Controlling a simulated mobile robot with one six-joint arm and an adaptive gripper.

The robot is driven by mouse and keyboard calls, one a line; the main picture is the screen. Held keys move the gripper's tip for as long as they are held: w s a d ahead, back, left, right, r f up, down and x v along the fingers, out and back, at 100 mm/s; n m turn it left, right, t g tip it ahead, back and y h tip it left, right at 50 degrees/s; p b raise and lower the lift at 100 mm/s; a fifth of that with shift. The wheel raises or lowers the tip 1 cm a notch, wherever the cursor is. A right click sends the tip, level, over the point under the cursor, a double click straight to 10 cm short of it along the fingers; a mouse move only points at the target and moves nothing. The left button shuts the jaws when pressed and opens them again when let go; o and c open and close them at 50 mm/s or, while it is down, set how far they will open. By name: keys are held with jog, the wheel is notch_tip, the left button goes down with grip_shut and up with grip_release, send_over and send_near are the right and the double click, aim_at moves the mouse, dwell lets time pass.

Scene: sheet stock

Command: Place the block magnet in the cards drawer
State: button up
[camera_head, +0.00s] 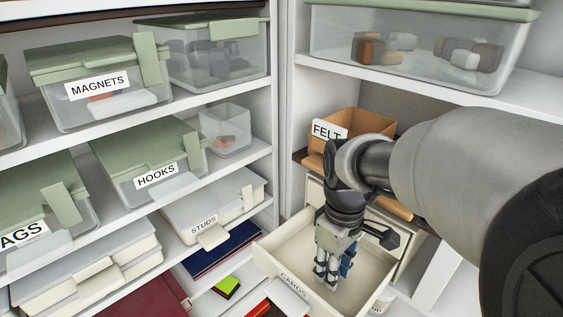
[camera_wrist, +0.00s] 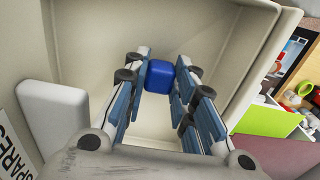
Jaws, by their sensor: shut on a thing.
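The block magnet (camera_wrist: 160,76) is a small blue block with rounded edges, between my fingertips in the wrist view. I cannot make it out in the head view. My gripper (camera_head: 327,276) is shut on it and points down into the open cards drawer (camera_head: 287,246). The cards label (camera_head: 293,284) is on the drawer's front. In the wrist view the pale drawer interior (camera_wrist: 205,35) surrounds the block. The gap between block and drawer floor is hard to judge.
The felt box (camera_head: 350,121) stands above the drawer. Shelves at left hold the magnets bin (camera_head: 60,60), hooks bin (camera_head: 120,150) and studs box (camera_head: 185,220). A spares label (camera_wrist: 18,150) shows beside the drawer in the wrist view. A green item (camera_head: 227,286) lies low at left.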

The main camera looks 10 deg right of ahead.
jog(key=shift+f, duration=0.5)
jog(key=shift+f, duration=0.1)
jog(key=o, duration=0.4)
jog(key=shift+f, duration=0.1)
jog(key=o, duration=0.5)
jog(key=shift+c, duration=0.2)
notch_tip(320, 180, up, 12)
jog(key=s+a+f+m+t, duration=0.1)
jog(key=s+f+m+t, duration=0.1)
jog(key=s, duration=0.4)
jog(key=s+a+f+m+t, duration=0.1)
jog(key=s+f+m+t, duration=0.1)
jog(key=s+m, duration=0.3)
jog(key=shift+s+f+t, duration=0.3)
jog(key=shift+s+t, duration=0.1)
jog(key=shift+s, duration=0.6)
